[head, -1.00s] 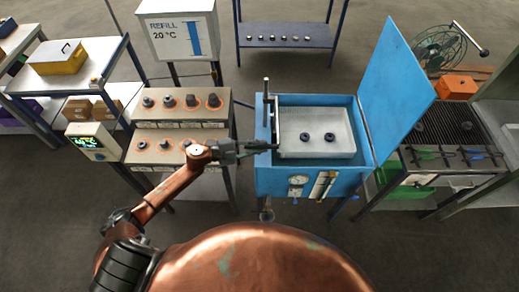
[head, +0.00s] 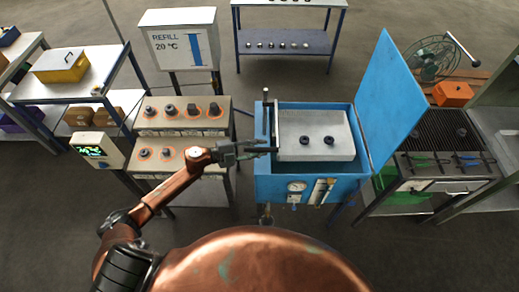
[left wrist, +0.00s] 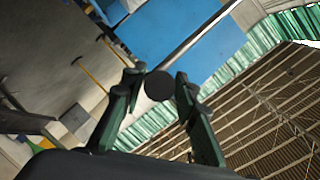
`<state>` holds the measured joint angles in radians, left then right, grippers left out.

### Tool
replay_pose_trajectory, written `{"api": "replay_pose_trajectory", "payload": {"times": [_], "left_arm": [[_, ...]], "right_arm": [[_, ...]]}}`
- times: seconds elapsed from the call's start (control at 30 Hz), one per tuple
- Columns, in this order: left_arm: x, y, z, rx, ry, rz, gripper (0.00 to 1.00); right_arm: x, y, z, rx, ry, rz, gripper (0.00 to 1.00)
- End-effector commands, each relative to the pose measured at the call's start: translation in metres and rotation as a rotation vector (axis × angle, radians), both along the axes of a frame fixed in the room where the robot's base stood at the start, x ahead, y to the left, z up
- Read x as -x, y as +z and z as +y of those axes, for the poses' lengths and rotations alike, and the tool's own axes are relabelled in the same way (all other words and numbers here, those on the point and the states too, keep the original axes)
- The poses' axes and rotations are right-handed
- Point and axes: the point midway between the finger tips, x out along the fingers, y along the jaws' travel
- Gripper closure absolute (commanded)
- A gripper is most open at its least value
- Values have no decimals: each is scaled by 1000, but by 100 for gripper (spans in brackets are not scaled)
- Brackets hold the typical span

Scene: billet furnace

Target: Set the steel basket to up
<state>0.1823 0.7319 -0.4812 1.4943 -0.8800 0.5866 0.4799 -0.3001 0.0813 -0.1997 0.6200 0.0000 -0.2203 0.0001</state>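The steel basket (head: 302,122) is a pale grey tray with two dark round pieces on it. It sits level near the rim of the open blue tank (head: 262,184), with darker liquid showing in front of it. An upright steel rod with a dark top (head: 266,98) stands at the basket's left side. My left gripper (head: 250,150) is at the tank's left rim, shut on a dark handle that runs toward the rod. In the left wrist view, its fingers flank the handle's round dark end (left wrist: 159,85). My right gripper is not in view.
The blue lid (head: 392,100) stands open on the right. A stand with several knobs (head: 185,128) is close left of the tank, with a refill sign (head: 180,46) behind. A grill (head: 446,150) is to the right.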

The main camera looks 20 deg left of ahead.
Motion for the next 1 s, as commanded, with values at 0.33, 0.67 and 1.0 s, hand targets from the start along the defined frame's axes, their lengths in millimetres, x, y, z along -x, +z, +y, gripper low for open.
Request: {"api": "replay_pose_trajectory", "payload": {"times": [0.33,0.67,1.0], "left_arm": [[1,-2,0,-2,-2,3,67],[24,4,33,-5,-1,5,67],[60,19,83,-3,-2,4,67]], "right_arm": [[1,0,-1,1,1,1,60],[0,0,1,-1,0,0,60],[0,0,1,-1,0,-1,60]]}}
